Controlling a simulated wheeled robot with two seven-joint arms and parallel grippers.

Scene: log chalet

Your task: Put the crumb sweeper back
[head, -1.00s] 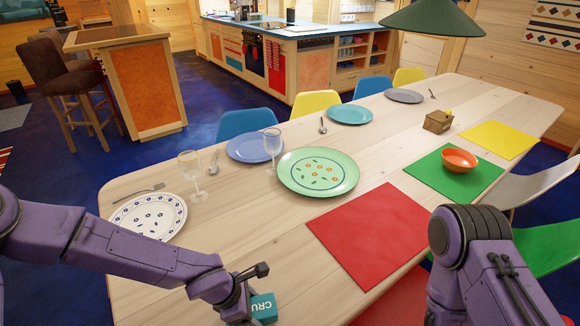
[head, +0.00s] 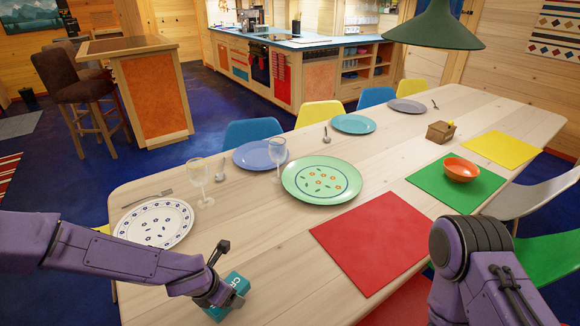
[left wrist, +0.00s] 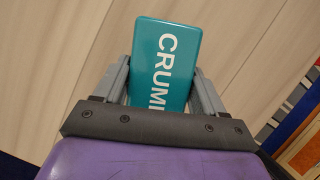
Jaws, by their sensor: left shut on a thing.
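The crumb sweeper is a teal block with white lettering that starts "CRUM", seen in the left wrist view (left wrist: 165,62) and at the near edge of the table in the head view (head: 236,284). My left gripper (head: 226,268) is shut on it. In the left wrist view its two fingers (left wrist: 163,88) lie along both sides of the block, and the block's lower part is hidden by the gripper. The wooden tabletop is behind the block; I cannot tell whether they touch. My right arm is at the lower right in the head view, but its fingertips are out of the frame.
A patterned white plate (head: 153,224), a fork (head: 146,198) and a wine glass (head: 198,180) stand near the left arm. A green plate (head: 321,181) and a red mat (head: 370,240) lie to the right. A small wooden box (head: 440,132) stands farther back. Bare wood lies around the sweeper.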

